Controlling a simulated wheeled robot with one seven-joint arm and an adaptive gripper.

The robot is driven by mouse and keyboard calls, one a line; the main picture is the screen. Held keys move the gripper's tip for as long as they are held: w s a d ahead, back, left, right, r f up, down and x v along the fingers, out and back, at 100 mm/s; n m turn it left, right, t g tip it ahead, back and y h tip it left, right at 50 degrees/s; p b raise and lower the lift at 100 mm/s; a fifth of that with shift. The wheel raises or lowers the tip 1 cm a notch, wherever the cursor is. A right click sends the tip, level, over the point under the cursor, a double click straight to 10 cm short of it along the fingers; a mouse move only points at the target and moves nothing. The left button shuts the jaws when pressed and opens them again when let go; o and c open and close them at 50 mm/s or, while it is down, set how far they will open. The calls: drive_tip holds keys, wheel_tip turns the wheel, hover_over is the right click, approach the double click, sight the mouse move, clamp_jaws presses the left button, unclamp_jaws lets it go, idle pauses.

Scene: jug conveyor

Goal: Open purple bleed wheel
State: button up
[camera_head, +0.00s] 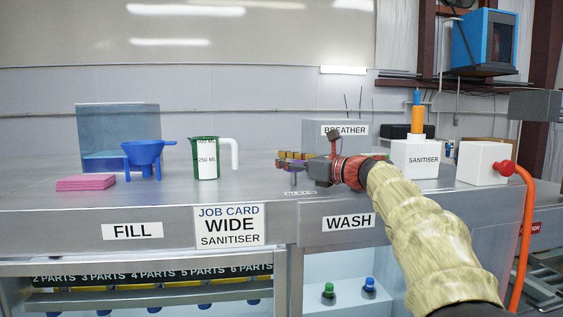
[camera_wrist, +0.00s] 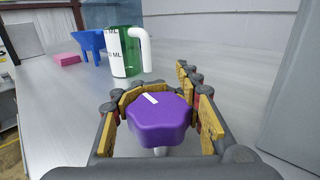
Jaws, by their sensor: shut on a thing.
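The purple bleed wheel (camera_wrist: 158,122) is a many-sided knob with a white mark on its top, on a pale stem. In the wrist view it sits between the yellow-padded fingers of my gripper (camera_wrist: 163,115), which is shut on it. In the head view my gripper (camera_head: 297,163) reaches over the counter above the partly hidden BLEED label (camera_head: 300,193). Only a little purple shows there, as the fingers and wrist hide most of the wheel.
A green jug (camera_head: 205,158), blue funnel (camera_head: 143,157) and pink cloths (camera_head: 86,183) stand left on the steel counter. The BREATHER box (camera_head: 318,131) is behind my gripper. The SANITISER bottle (camera_head: 416,158) and a white box (camera_head: 481,163) with an orange hose stand right.

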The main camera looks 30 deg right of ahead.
drive_tip(key=o, duration=1.4)
drive_tip(key=shift+o, duration=0.2)
drive_tip(key=shift+s, duration=0.1)
drive_tip(key=v, duration=1.1)
drive_tip(key=shift+s+d, duration=0.15)
drive_tip(key=shift+s, duration=0.2)
drive_tip(key=shift+o, duration=0.2)
